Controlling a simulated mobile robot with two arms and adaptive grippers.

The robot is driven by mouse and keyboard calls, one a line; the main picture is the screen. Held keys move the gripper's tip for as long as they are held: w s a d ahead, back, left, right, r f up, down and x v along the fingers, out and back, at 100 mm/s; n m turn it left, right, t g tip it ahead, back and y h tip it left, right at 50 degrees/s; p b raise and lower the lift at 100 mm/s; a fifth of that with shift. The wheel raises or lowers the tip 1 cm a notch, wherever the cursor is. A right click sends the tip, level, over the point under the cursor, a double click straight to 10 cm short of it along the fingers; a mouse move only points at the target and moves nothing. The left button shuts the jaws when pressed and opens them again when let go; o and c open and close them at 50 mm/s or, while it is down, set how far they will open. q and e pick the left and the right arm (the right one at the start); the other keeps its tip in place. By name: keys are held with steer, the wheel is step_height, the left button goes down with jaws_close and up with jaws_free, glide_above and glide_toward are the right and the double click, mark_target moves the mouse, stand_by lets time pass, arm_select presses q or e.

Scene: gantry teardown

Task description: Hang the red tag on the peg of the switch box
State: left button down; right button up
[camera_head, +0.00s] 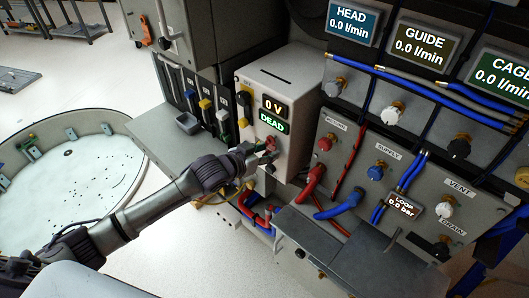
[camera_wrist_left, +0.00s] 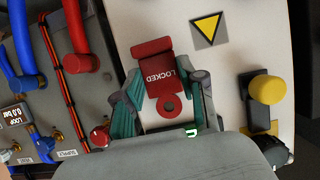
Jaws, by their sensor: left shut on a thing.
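The red tag (camera_wrist_left: 160,72), lettered LOCKED, lies between the fingers of my left gripper (camera_wrist_left: 165,95). The gripper is shut on it. A round hole or ring shows near the tag's end closest to the wrist. In the head view the red tag (camera_head: 271,143) shows small at the fingertips of my left gripper (camera_head: 264,152), in front of the lower face of the switch box (camera_head: 285,80). The box's displays read 0 V and DEAD. The peg cannot be made out, and I cannot tell whether the tag touches the box. My right gripper is not in view.
A yellow-handled switch (camera_head: 243,97) is on the box's left side. To the right stands a panel with valve knobs (camera_head: 391,113) and red and blue hoses (camera_head: 338,205). A grey shelf (camera_head: 320,240) juts out below. A round tank (camera_head: 70,165) is at left.

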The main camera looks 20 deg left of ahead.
arm_select(q)
steer(key=shift+w+d, duration=0.1)
steer(key=shift+w, duration=0.05)
steer(key=shift+w+d, duration=0.1)
steer(key=shift+w, duration=0.2)
steer(key=c, duration=0.6)
jaws_free()
steer(key=f+p+v, duration=0.1)
steer(key=v, duration=1.5)
steer(key=shift+s, duration=0.15)
steer(key=shift+f, duration=0.25)
